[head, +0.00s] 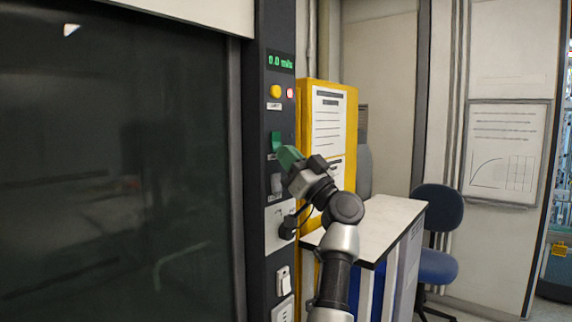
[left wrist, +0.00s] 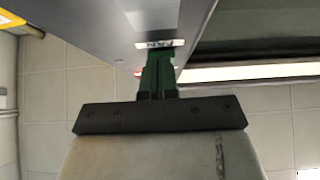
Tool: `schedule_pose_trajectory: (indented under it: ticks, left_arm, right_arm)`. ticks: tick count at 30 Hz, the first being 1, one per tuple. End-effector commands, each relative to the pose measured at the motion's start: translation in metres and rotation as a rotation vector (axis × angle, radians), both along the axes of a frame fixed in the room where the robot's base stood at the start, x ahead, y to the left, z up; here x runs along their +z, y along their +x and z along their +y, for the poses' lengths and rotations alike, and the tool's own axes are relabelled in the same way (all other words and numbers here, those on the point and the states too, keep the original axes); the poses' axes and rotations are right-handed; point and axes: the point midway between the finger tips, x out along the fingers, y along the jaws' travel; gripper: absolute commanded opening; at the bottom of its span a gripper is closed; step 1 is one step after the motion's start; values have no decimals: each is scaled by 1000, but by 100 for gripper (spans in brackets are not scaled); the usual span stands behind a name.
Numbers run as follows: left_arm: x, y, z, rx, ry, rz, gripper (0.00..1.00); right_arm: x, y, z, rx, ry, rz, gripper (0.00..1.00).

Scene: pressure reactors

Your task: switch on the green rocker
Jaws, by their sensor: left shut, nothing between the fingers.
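The green rocker (head: 275,139) sits on the dark upright control panel, under a yellow round button. My left gripper (head: 287,156) has green fingers and is shut and empty. Its tips are at the lower right edge of the rocker in the head view and cover part of it. I cannot tell whether they touch it. In the left wrist view the shut fingers (left wrist: 157,76) point at the panel, close to a small white label (left wrist: 160,44). The rocker itself cannot be told apart from the fingers there. My right gripper is not in view.
The panel also bears a green display (head: 280,63), a yellow button (head: 275,91), a lit red lamp (head: 290,93), a grey rocker (head: 276,183) and a white switch (head: 283,281). A yellow board (head: 351,120), a white-topped table (head: 385,222) and a blue chair (head: 437,264) stand to the right.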

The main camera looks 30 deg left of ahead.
Motion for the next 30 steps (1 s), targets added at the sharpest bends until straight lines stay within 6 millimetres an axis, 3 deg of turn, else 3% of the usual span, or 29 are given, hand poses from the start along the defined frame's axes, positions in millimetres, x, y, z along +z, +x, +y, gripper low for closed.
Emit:
schedule_pose_trajectory:
  ticks: [11, 17, 30]
  left_arm:
    - [0, -1, 0, 0, 1, 0, 0]
    - [-3, 0, 10, 6, 89, -2, 0]
    - [-2, 3, 7, 1, 79, -5, 0]
  right_arm:
    - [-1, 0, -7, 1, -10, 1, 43]
    - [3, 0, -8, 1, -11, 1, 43]
    - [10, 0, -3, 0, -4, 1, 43]
